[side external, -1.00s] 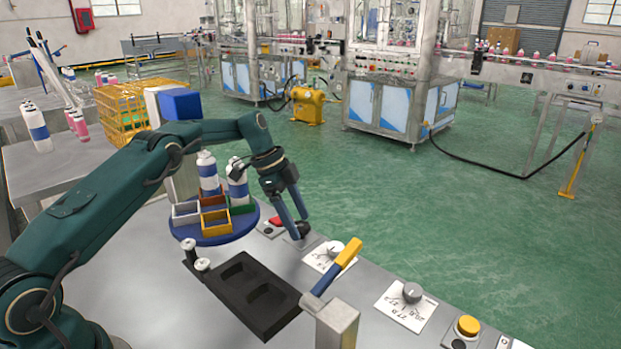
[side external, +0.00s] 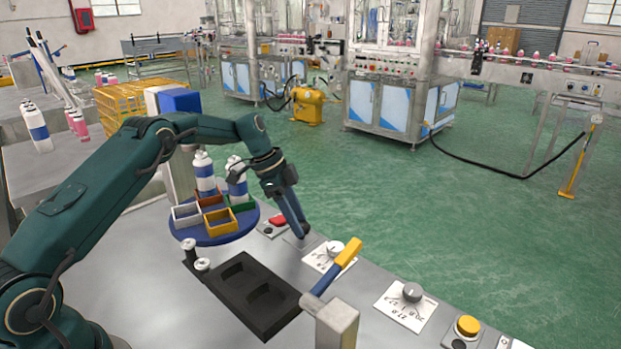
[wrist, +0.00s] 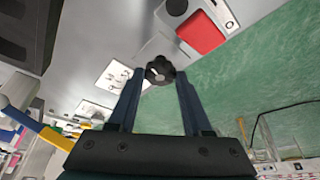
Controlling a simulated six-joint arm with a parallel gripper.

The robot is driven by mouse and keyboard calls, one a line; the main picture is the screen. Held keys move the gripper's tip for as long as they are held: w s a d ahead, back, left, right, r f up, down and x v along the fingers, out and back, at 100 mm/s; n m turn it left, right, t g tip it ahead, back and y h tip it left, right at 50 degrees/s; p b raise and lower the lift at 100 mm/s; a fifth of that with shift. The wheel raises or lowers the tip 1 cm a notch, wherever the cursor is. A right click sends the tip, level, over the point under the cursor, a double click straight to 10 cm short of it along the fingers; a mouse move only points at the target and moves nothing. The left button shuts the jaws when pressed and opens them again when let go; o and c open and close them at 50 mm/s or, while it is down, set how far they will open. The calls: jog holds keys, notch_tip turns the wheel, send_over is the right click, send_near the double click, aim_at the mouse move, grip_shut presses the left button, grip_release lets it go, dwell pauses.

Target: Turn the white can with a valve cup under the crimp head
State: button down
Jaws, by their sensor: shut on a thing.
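A round blue turntable (side external: 215,241) carries small coloured holders. Two white cans with blue bands stand upright on it, a left can (side external: 204,167) and a right can (side external: 237,172); the tops are too small to tell which has a valve cup. A blue block (side external: 181,101) shows above and behind the turntable, partly behind my arm; I cannot tell whether it is the crimp head. My gripper (side external: 300,229) points down to the right of the turntable. In the wrist view my gripper (wrist: 158,73) is shut on a black knob (wrist: 160,68) between its fingertips.
A red button (side external: 278,220) sits beside the knob and also shows in the wrist view (wrist: 200,33). A black tray with recesses (side external: 247,301) and a yellow-handled lever (side external: 345,255) are in front. Dials (side external: 411,292) and a yellow button (side external: 467,326) line the bench edge.

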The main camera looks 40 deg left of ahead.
jog(key=n, duration=0.2)
jog(key=n+t+y, duration=0.1)
jog(key=n, duration=0.2)
jog(key=shift+s+d+n+y, duration=0.2)
jog(key=shift+d+n+y, duration=0.05)
jog(key=shift+n+y, duration=0.15)
jog(key=n+y, duration=0.1)
jog(key=n, duration=0.1)
jog(key=n+t+y, duration=0.1)
jog(key=n, duration=0.2)
jog(key=shift+d+r, duration=0.1)
jog(key=shift+d, duration=0.1)
jog(key=n+y, duration=0.1)
jog(key=n, duration=0.2)
jog(key=n+y, duration=0.1)
jog(key=n, duration=0.1)
jog(key=shift+w+d+n+g, duration=0.1)
jog(key=shift+d+n+g, duration=0.1)
jog(key=shift+n+g, duration=0.15)
jog(key=n, duration=0.2)
jog(key=n+g+y, duration=0.1)
jog(key=n, duration=0.2)
jog(key=shift+w+d+y, duration=0.1)
jog(key=shift+d+y, duration=0.05)
jog(key=shift+y, duration=0.15)
jog(key=shift+c, duration=1.7)
grip_release()
jog(key=shift+g, duration=0.25)
